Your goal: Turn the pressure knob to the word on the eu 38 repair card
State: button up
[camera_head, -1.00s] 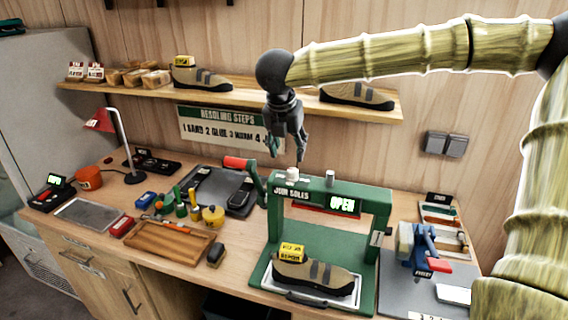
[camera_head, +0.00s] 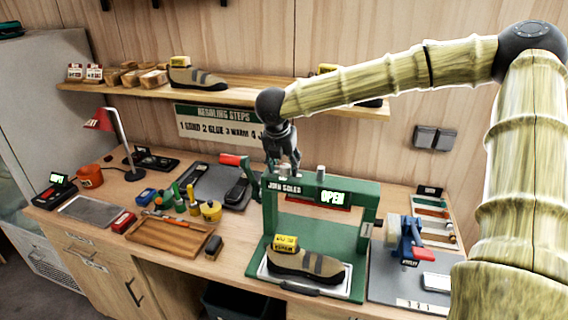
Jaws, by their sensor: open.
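A green press marked "JOIN SOLES" (camera_head: 372,215) stands on the bench, with a lit "OPEN" display. A grey knob (camera_head: 320,172) stands on its top beam. A second small pale knob is left of it, mostly hidden by my gripper (camera_head: 285,166). My gripper is open, pointing down at the beam's left part; I cannot tell whether it touches the pale knob. A shoe (camera_head: 305,264) with a yellow card (camera_head: 285,243) lies on the press's tray. Another yellow card (camera_head: 180,62) sits on a shelf shoe (camera_head: 198,78). The card writing is too small to read.
A red-handled lever (camera_head: 232,160) rises left of the press. A blue clamp-like tool (camera_head: 410,240) stands to its right. Glue bottles, a wooden tray (camera_head: 165,236) and a red lamp (camera_head: 100,120) fill the bench's left. The shelf (camera_head: 225,97) runs behind my arm.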

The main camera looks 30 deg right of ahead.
jog(key=shift+w, duration=0.1)
jog(key=shift+c, duration=0.7)
jog(key=shift+s+d+r, duration=0.1)
jog(key=shift+s+r, duration=0.05)
jog(key=shift+s, duration=0.2)
jog(key=c, duration=0.7)
jog(key=shift+c, duration=0.7)
